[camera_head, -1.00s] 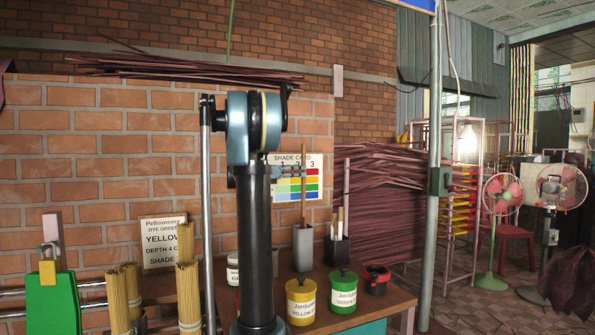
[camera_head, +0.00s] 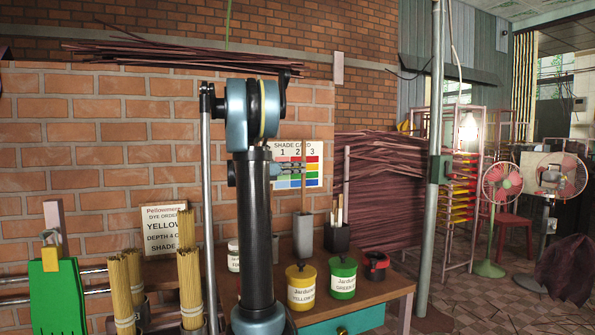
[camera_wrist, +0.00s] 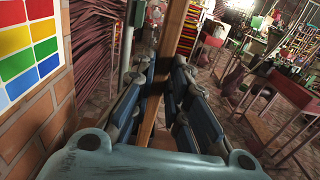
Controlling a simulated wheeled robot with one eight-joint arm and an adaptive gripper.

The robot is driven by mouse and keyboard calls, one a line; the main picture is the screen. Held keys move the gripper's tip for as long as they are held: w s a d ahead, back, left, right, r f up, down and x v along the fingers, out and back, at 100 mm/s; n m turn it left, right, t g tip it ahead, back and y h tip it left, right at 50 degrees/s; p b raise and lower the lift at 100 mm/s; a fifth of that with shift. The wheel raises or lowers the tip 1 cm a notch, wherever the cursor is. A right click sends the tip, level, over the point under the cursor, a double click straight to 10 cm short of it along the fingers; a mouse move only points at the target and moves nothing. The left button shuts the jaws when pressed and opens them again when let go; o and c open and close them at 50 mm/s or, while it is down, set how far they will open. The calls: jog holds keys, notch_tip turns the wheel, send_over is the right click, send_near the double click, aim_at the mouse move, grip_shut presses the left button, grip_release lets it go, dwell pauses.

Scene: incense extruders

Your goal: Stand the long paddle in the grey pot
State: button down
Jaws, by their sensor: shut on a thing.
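The long paddle (camera_head: 304,190) is a thin brown wooden stick, upright in the head view. My gripper (camera_head: 300,166) is shut on it partway up, in front of the shade card. In the wrist view, the paddle (camera_wrist: 152,115) runs between the two fingers of my gripper (camera_wrist: 164,85). The grey pot (camera_head: 303,240) stands on the table directly under the paddle. The paddle's lower end meets the pot's rim in the picture; its tip is hidden, seemingly inside the mouth, though depth is hard to tell. The wrist view does not show the pot.
A dark pot (camera_head: 337,238) with several short paddles stands just right. A yellow jar (camera_head: 301,288) and a green jar (camera_head: 343,278) stand in front on the wooden table (camera_head: 393,292). A brick wall (camera_head: 100,130) with a shade card (camera_head: 312,152) is behind.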

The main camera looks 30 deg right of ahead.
jog(key=c, duration=1.5)
grip_release()
jog(key=a, duration=1.2)
jog(key=shift+w, duration=0.4)
jog(key=shift+f, duration=0.1)
